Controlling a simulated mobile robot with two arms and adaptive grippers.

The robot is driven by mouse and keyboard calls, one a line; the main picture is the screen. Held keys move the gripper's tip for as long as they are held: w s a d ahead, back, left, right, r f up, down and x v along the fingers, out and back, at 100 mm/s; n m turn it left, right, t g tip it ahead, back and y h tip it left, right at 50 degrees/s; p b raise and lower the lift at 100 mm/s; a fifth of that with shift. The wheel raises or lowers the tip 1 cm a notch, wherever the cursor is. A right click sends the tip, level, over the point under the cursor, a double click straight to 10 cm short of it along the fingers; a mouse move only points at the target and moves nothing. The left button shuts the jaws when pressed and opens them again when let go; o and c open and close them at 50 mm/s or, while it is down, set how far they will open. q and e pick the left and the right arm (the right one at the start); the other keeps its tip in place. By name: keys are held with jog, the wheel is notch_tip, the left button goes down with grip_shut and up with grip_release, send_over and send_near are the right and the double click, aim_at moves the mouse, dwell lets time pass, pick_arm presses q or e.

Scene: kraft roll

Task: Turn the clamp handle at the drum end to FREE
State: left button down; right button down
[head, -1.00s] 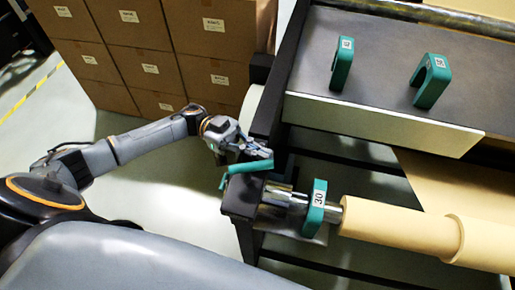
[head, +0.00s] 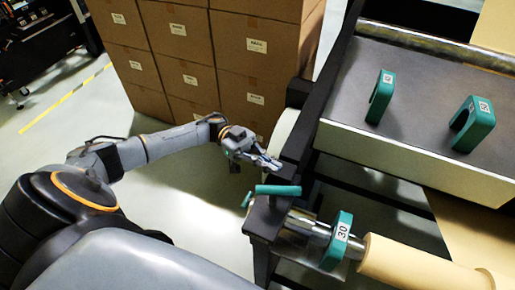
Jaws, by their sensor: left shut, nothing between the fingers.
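The clamp handle (head: 278,190) is a teal bar on top of the dark frame at the drum end, with a short bent end (head: 247,199) on its left. It lies nearly level across the picture; I cannot read any FREE mark. My left gripper (head: 268,162) is shut and empty, just above and behind the handle in the picture, with a small gap showing between them. The steel shaft (head: 308,226) runs from the clamp through a teal collar marked 30 (head: 338,240) to the kraft roll (head: 405,268). My right gripper is out of view.
Two teal U-shaped pieces (head: 380,97) (head: 473,124) stand on the dark machine table (head: 420,70). Stacked cardboard boxes (head: 250,60) stand behind my left arm. Open floor (head: 195,195) lies left of the dark frame.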

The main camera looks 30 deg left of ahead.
pick_arm(q)
jog(key=v, duration=0.6)
jog(key=shift+a+f, duration=0.1)
dwell(0.4)
